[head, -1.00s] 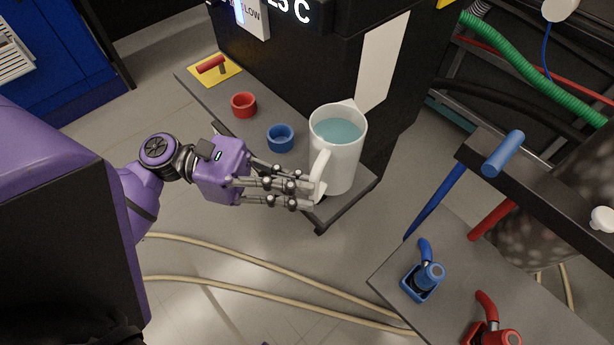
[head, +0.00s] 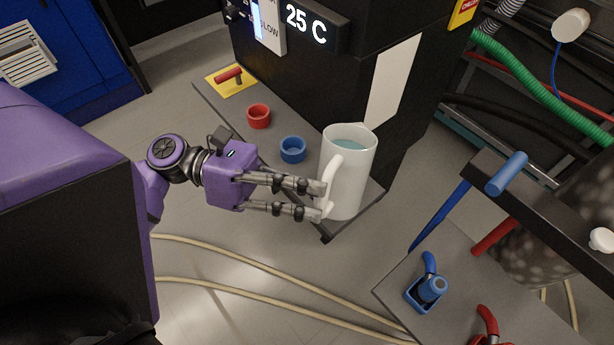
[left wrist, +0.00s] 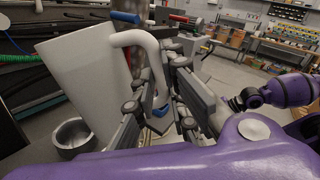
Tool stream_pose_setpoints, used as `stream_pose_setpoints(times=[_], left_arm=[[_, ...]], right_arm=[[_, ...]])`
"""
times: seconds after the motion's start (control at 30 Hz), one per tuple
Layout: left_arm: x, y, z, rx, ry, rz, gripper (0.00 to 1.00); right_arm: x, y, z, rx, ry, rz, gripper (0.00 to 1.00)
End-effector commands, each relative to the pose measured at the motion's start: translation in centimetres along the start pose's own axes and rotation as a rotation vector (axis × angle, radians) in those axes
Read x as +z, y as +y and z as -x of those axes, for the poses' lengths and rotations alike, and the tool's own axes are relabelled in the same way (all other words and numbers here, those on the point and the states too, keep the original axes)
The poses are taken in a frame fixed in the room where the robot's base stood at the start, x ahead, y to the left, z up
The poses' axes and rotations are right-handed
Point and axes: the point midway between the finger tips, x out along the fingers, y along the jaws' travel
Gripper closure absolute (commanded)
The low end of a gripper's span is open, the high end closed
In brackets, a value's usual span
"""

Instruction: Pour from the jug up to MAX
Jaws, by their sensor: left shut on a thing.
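The white jug (head: 350,185) holds blue-green liquid, which shows below its rim. It looks upright over the near right end of the grey shelf (head: 228,118); I cannot tell whether its base touches the shelf. My left gripper (head: 318,202) is shut on the jug's handle, on the jug's left side. In the left wrist view the jug (left wrist: 85,80) and its handle (left wrist: 145,42) fill the left, between and beside the fingers (left wrist: 160,105). A gauge with the word LOW (head: 268,28) is on the black machine; no MAX mark is readable.
A red cup (head: 258,116), a blue cup (head: 292,149) and a yellow plate with a red handle (head: 230,80) are on the shelf. The machine (head: 330,75) stands behind, showing 25 C. A lower-right bench carries a blue valve (head: 428,288). Hoses (head: 260,265) lie on the floor.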

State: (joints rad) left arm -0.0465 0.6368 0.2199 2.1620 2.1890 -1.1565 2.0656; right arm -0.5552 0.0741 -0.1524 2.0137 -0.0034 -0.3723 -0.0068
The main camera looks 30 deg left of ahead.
Motion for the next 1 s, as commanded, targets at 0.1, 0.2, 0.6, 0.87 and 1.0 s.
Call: stream_pose_setpoints(times=[0.1,0.2,0.6,0.87,1.0], left_arm=[[0.7,-0.4,0.0,-0.001,-0.002,0.043,1.00],[1.0,-0.5,0.0,-0.001,-0.002,0.098,1.00],[2.5,-0.7,0.0,-0.002,0.000,0.358,1.00],[3.2,0.0,0.0,-0.002,0.000,0.553,1.00],[3.5,0.5,0.0,-0.002,0.001,0.650,1.00]], right_arm=[[-0.4,0.0,0.2,0.000,0.004,0.000,0.60],[-0.4,0.1,0.3,0.001,0.005,-0.001,0.60],[-0.2,0.1,0.4,0.000,0.001,-0.001,0.60],[0.8,0.0,0.0,0.000,-0.013,0.002,0.60],[1.5,0.0,-0.2,-0.001,-0.023,0.004,0.60]])
